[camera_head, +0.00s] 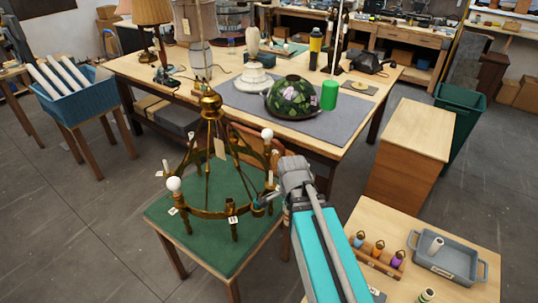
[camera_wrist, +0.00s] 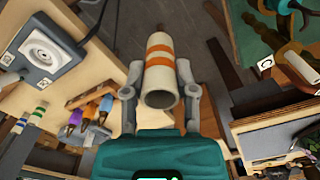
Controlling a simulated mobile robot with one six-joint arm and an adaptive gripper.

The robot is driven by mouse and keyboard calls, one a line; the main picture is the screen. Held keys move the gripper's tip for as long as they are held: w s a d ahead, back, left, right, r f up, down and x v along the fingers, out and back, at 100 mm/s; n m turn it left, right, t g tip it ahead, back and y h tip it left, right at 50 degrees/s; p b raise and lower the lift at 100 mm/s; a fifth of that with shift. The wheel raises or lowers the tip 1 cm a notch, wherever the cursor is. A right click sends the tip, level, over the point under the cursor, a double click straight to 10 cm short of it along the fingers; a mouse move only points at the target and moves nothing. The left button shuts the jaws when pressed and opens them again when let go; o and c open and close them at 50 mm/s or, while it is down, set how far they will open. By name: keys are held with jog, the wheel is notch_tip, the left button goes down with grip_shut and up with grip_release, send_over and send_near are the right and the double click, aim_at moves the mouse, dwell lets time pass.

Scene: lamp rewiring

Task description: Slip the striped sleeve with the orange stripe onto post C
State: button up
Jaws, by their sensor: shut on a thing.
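My gripper (camera_wrist: 158,90) is shut on the striped sleeve (camera_wrist: 159,68), a cream tube with orange bands, its open end facing the wrist camera. In the head view my gripper (camera_head: 264,202) is at the right side of the brass chandelier frame (camera_head: 208,213), and the sleeve is hard to make out there. The frame has several posts around its ring with small white letter tags. One tag (camera_head: 233,219) is on the front post. The letters are too small to read surely, so I cannot tell which is post C. I see no post inside the sleeve.
The chandelier stands on a green-topped stool (camera_head: 193,240). A grey tray (camera_head: 463,270) with a pale tube is on the side table at right, beside a wooden rack (camera_head: 384,268) of coloured pieces. The workbench behind holds a floral lampshade (camera_head: 291,97) and a green cylinder (camera_head: 329,95).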

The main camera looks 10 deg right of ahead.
jog(key=shift+w+a, duration=0.1)
jog(key=shift+a, duration=0.05)
jog(key=shift+w+r, duration=0.1)
jog(key=shift+w, duration=0.4)
notch_tip(320, 180, up, 3)
jog(key=p, duration=0.3)
send_over(271, 172)
jog(key=shift+w+m, duration=0.15)
jog(key=shift+m, duration=0.15)
jog(key=shift+f, duration=0.3)
jog(key=shift+f+b, duration=4.65)
jog(key=shift+b, duration=0.15)
jog(key=shift+f, duration=0.15)
jog(key=o, duration=0.9)
jog(key=shift+c, duration=0.2)
